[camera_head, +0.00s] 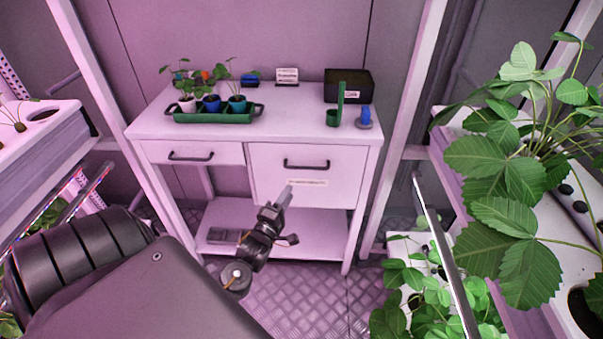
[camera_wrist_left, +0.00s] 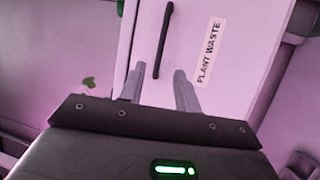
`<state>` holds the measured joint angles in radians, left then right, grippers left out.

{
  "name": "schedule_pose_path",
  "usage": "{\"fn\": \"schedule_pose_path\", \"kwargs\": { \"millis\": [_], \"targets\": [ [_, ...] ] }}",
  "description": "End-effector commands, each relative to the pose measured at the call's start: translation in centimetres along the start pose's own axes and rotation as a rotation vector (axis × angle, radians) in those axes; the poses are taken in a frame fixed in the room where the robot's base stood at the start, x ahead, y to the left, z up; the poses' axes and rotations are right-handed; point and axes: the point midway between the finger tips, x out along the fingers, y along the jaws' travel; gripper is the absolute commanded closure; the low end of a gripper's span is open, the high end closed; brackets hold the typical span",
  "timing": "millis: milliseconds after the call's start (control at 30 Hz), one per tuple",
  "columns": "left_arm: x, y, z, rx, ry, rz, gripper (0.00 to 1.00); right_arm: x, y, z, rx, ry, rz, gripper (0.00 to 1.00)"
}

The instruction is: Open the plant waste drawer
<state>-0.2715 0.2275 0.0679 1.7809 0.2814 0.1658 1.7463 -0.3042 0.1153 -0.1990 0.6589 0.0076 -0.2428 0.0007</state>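The plant waste drawer (camera_head: 335,190) is the large right-hand drawer of the white bench, and its front looks flush with the bench. Its dark bar handle (camera_head: 307,167) runs across the upper part, above a small label. In the left wrist view the handle (camera_wrist_left: 162,42) appears upright, beside the label "PLANT WASTE" (camera_wrist_left: 208,52). My left gripper (camera_head: 287,191) is in front of the drawer, below and left of the handle. Its two fingers (camera_wrist_left: 159,88) are apart with nothing between them, and the handle lies beyond their tips. My right gripper is not in view.
A smaller drawer (camera_head: 190,153) is to the left. On the bench top (camera_head: 285,120) stand a green tray (camera_head: 215,118) of potted seedlings, a black box (camera_head: 348,86) and small tools. Leafy plants (camera_head: 510,170) crowd the right side. A lower shelf (camera_head: 320,235) spans the bench.

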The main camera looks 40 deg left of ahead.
Motion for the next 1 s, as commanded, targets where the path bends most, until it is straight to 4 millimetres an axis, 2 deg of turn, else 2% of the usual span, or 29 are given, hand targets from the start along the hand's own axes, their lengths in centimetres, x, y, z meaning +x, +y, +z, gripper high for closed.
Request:
{"fn": "schedule_pose_path", "kwargs": {
  "millis": [167, 500, 700, 1000],
  "targets": [
    [1.1, 0.0, 0.0, 0.001, 0.000, -0.001, 0.67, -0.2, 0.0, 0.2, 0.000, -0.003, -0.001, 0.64],
    [7.2, 0.0, 0.0, 0.004, 0.000, -0.002, 0.67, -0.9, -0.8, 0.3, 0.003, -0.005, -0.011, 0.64],
    [9.8, -0.1, 0.0, 0.003, 0.001, -0.004, 0.67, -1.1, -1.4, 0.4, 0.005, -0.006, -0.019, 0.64],
    [10.8, -0.2, 0.1, 0.003, -0.001, -0.005, 0.67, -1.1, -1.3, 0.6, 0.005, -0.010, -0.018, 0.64]
  ]
}}
